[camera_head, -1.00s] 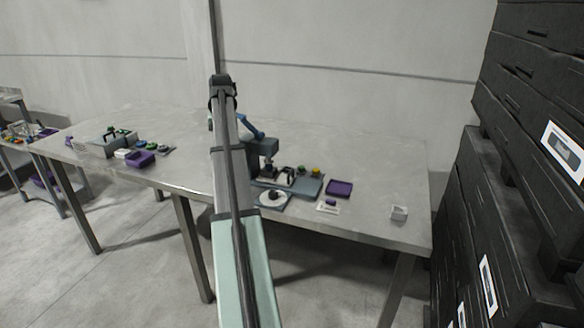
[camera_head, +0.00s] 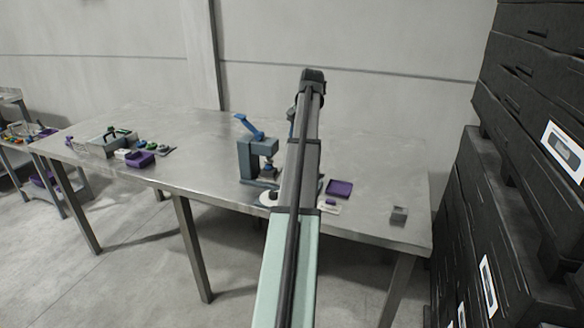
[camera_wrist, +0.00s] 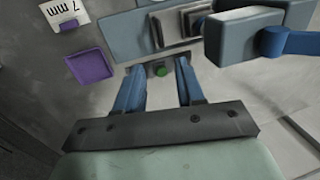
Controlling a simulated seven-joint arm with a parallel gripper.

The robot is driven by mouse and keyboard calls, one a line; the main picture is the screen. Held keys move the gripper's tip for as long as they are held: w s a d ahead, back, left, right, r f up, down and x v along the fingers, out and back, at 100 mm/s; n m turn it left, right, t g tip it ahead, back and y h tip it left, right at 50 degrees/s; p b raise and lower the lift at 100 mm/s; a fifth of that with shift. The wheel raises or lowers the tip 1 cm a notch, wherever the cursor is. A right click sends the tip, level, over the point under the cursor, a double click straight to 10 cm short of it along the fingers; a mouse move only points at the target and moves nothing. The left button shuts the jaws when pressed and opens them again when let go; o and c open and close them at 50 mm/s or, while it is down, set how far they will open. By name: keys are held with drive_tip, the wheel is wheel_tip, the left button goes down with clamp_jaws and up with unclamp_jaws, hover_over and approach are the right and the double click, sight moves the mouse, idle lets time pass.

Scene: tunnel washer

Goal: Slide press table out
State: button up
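The press (camera_head: 257,158) is a blue-grey frame with a blue lever (camera_head: 249,127), standing on the metal table. Part of its base is hidden behind my arm in the head view. In the wrist view, the press head (camera_wrist: 243,35) is at the upper right, over a flat blue-grey base plate (camera_wrist: 122,38). A small dark and grey block, possibly the press table, sits between them. My gripper (camera_wrist: 157,80) shows two blue fingers spread apart, with nothing held between them. A green button (camera_wrist: 161,70) shows beyond the gap. In the head view my gripper is mostly hidden behind my arm.
A purple tray (camera_head: 339,189) lies right of the press and also shows in the wrist view (camera_wrist: 90,66). A small grey box (camera_head: 399,215) is near the table's right edge. Stacked black crates (camera_head: 530,120) stand at the right. The table's left middle is clear.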

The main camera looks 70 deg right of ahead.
drive_tip(key=f, duration=0.4)
drive_tip(key=w+f, duration=0.1)
drive_tip(key=f, duration=0.3)
drive_tip(key=w+f, duration=0.1)
drive_tip(key=f, duration=0.3)
drive_tip(key=shift+w+f, duration=0.1)
drive_tip(key=shift+w, duration=0.15)
drive_tip(key=shift+c, duration=0.4)
clamp_jaws()
